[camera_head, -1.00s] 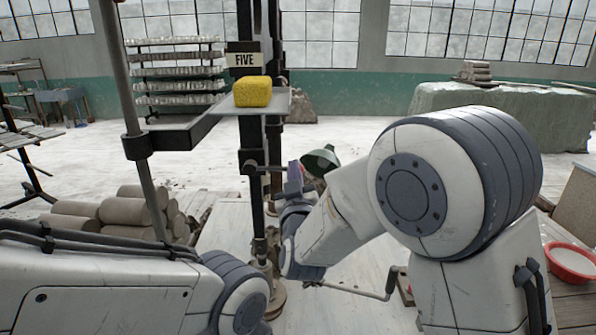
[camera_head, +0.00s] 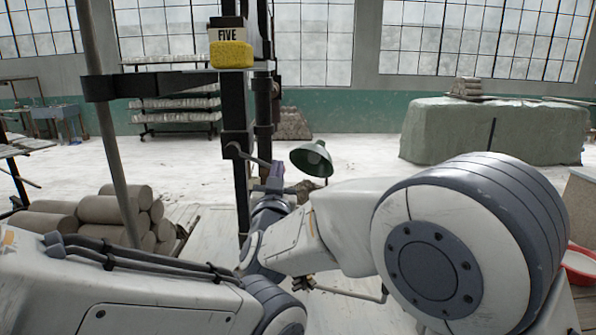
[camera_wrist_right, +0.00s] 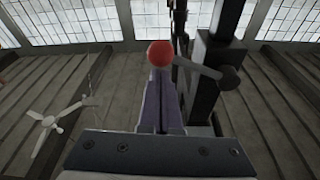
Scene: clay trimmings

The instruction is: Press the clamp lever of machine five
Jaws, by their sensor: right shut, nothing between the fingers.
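Machine five is a dark upright frame (camera_head: 236,115) with a "FIVE" sign (camera_head: 227,34) near its top. Its clamp lever (camera_head: 252,158) is a thin grey arm on the post, sloping down to the right in the head view. In the right wrist view the lever (camera_wrist_right: 197,66) ends in a red ball knob (camera_wrist_right: 160,53). My right gripper (camera_head: 275,178) has purple fingers, is shut and empty, and is at the lever's end. In the wrist view its fingertips (camera_wrist_right: 161,78) line up with the knob; I cannot tell if they touch. My left gripper is out of view.
A yellow sponge-like block (camera_head: 231,55) sits on the machine's plate below the sign. A green lamp (camera_head: 312,158) stands just right of my right gripper. Clay rolls (camera_head: 105,212) are stacked at left. A covered block (camera_head: 490,130) stands at the back right.

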